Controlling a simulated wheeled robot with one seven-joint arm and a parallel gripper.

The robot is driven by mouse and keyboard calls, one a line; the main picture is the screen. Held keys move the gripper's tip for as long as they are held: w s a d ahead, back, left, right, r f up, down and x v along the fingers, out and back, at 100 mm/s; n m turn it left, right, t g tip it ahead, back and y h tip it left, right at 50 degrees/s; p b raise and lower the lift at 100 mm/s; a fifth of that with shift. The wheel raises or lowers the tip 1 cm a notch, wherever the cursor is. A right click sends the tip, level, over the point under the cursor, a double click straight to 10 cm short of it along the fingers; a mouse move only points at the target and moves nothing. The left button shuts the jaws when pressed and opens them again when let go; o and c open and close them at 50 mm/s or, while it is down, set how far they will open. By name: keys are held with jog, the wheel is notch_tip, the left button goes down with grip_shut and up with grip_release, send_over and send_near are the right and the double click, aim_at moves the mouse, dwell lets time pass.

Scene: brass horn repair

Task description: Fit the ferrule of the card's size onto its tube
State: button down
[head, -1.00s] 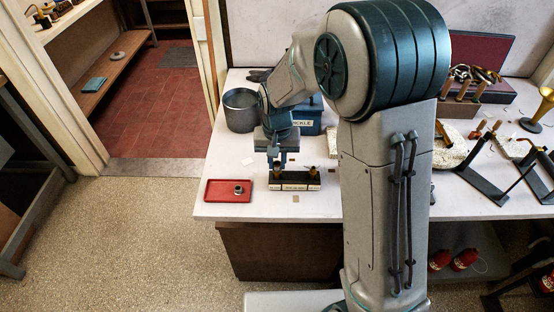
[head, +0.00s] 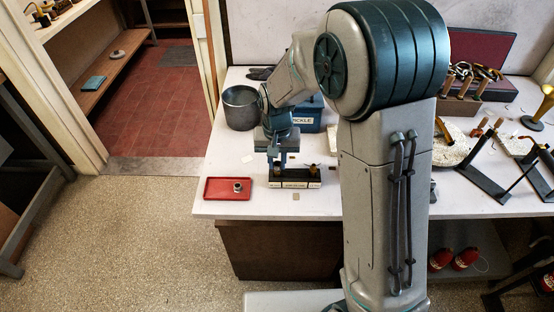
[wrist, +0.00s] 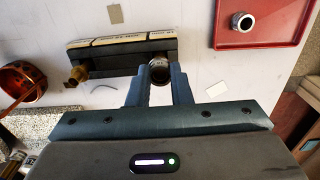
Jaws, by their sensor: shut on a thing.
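My gripper (wrist: 160,92) is shut on a small dark-rimmed ring, a ferrule (wrist: 160,71), in the wrist view. The ring is at one end of a dark block (wrist: 122,59) with white labels along its edge. I cannot tell whether it surrounds a tube there. A brass tube end (wrist: 77,76) shows at the block's other end. In the head view my gripper (head: 273,162) is over the left end of the block (head: 295,178), its tips partly hidden. A silver ferrule (wrist: 243,21) lies in the red tray (wrist: 285,22), also seen in the head view (head: 212,188).
A small tan square (wrist: 115,14) and a white card (wrist: 216,88) lie flat on the white bench. A grey pot (head: 240,108) and a blue box marked "PICKLE" (head: 306,120) stand behind. A copper-coloured bowl (wrist: 20,84) is at the wrist view's left.

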jog(key=c, duration=0.7)
grip_release()
jog(key=shift+c, duration=0.2)
jog(key=shift+r+p, duration=2.4)
jog(key=shift+r, duration=1.15)
